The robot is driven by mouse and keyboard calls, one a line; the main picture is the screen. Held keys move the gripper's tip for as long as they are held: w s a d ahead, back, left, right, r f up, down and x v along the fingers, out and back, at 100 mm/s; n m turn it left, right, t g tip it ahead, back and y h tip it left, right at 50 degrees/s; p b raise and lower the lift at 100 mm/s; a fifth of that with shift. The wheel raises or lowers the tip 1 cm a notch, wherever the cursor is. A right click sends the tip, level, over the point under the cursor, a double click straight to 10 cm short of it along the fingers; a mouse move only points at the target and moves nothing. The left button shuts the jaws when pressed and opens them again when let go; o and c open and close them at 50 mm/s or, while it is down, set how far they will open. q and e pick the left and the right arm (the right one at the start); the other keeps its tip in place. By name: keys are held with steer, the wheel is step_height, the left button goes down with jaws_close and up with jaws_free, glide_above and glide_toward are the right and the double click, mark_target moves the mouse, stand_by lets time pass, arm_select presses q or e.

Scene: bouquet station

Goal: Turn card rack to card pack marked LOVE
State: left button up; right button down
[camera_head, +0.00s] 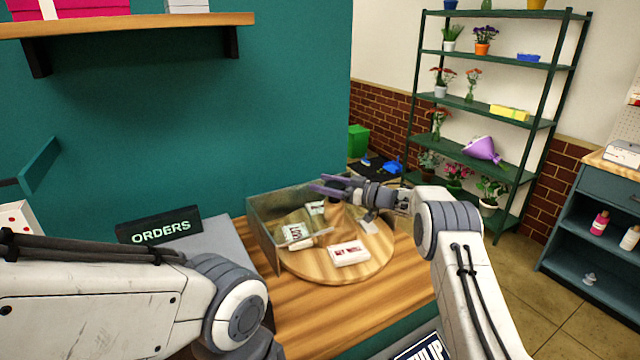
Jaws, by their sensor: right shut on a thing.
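The card rack (325,270) is a round wooden turntable with a short wooden post (334,212) at its middle. A white pack with red lettering, apparently GET WELL (349,253), lies at the front. A pack at the left (297,232) has dark lettering that may read LOVE, seen at an angle. Another pack (316,208) lies at the back left, and a pale pack (369,226) at the right is partly covered by my arm. My left gripper is out of view.
A clear-walled enclosure (262,232) stands around the rack's back and left on the wooden counter (310,330). An ORDERS sign (160,226) stands left. A green shelf (490,120) with flowers is behind. The counter's front is clear.

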steer(key=shift+r, duration=0.15)
jaws_free()
steer(key=b+v, duration=0.3)
steer(key=v, duration=0.7)
steer(key=shift+s+d, duration=0.2)
steer(key=shift+d, duration=0.05)
steer(key=shift+d+m, duration=0.2)
steer(key=shift+m, duration=0.1)
steer(key=c, duration=0.7)
steer(key=d+f+m, duration=0.1)
steer(key=m, duration=0.1)
steer(key=d+m+t+h, duration=0.1)
steer(key=m, duration=0.1)
steer(key=d+f+m+t+h+p, duration=0.1)
steer(key=m, duration=0.1)
steer(key=shift+s+d+f, duration=0.35)
steer(key=shift+s+d, duration=0.05)
jaws_close()
steer(key=m+t+h+p, duration=0.2)
steer(key=m+h, duration=0.5)
steer(key=m, duration=1.1)
glide_toward(377, 228)
steer(key=p+x, duration=0.3)
steer(key=x, duration=0.5)
steer(key=shift+w, duration=0.1)
